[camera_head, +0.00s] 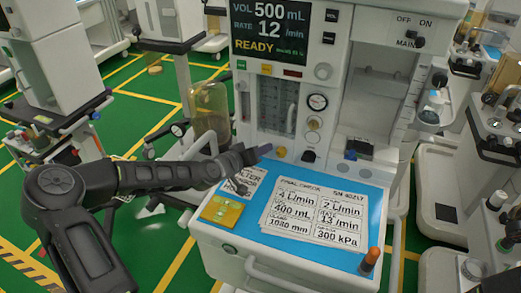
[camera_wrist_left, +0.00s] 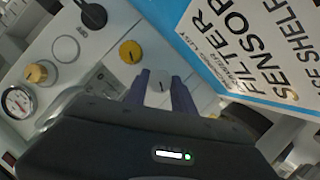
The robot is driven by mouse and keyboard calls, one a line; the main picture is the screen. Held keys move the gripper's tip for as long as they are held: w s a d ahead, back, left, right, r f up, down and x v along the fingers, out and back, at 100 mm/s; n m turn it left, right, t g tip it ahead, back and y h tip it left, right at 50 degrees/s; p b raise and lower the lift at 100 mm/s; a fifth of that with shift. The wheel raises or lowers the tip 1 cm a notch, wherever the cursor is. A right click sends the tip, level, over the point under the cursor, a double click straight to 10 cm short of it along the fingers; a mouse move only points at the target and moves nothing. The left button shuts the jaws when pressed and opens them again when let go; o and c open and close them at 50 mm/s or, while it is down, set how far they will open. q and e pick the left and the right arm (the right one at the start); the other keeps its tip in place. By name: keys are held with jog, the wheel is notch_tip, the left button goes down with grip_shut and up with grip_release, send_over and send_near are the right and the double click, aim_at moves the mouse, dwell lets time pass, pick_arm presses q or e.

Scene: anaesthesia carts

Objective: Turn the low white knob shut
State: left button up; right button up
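In the left wrist view the low white knob (camera_wrist_left: 160,87) has a dark mark on its face and sits between the purple fingers of my left gripper (camera_wrist_left: 161,89). One finger lies on each side of it, and I see no clear gap. In the head view my left gripper (camera_head: 262,150) is at the lower front panel of the anaesthesia cart, just above the blue worktop, and hides the white knob. My right gripper is in neither view.
A yellow knob (camera_head: 281,152) and a black knob (camera_head: 308,156) sit close to the right of my gripper. The blue worktop (camera_head: 340,195) bears printed cards and a yellow pad (camera_head: 222,211). An orange-topped black item (camera_head: 370,261) stands at its front right corner.

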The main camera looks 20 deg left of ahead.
pick_arm(q)
grip_shut()
